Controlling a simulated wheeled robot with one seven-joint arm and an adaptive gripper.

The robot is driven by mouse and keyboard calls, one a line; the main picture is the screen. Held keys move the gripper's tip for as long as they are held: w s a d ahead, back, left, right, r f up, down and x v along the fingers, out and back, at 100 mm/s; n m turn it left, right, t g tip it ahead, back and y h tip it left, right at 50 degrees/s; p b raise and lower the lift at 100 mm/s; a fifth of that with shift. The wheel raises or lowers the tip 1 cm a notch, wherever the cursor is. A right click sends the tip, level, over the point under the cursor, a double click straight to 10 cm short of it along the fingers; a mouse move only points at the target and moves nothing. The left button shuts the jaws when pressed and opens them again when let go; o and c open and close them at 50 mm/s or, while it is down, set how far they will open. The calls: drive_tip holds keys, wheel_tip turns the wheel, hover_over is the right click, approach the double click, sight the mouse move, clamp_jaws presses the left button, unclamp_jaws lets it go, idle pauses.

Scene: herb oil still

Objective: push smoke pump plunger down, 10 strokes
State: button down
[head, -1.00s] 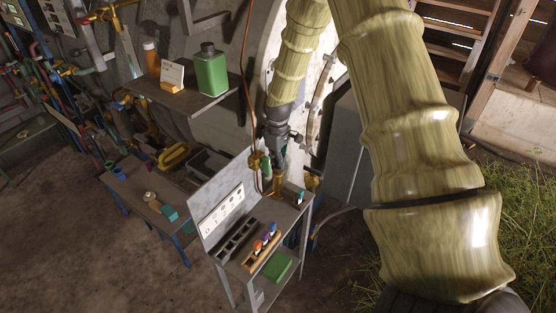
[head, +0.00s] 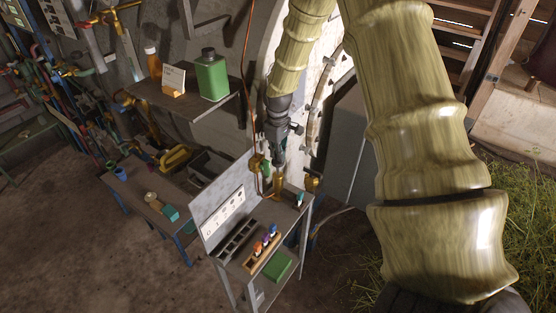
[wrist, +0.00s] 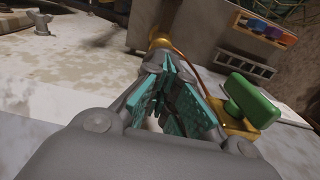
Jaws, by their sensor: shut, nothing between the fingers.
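A small brass cylinder (head: 279,184), which looks like the smoke pump, stands at the back of the small metal table beside the copper line. My gripper (head: 279,166) points down just above it, with its fingers shut and nothing between them. I cannot tell whether the fingertips touch the plunger, which is hidden or too small to make out. In the wrist view my teal-padded fingers (wrist: 172,100) are close together, and a brass part (wrist: 159,41) shows beyond them. A green handle (wrist: 251,99) on a brass fitting lies to their right.
A green valve part (head: 265,164) on the copper line is close left of my gripper. The table carries a rack of coloured vials (head: 264,247) and an upright board (head: 224,209). A shelf (head: 182,103) with a green canister (head: 211,76) is at upper left.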

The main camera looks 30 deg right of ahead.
wheel_tip(320, 180, up, 7)
idle(0.8)
idle(0.4)
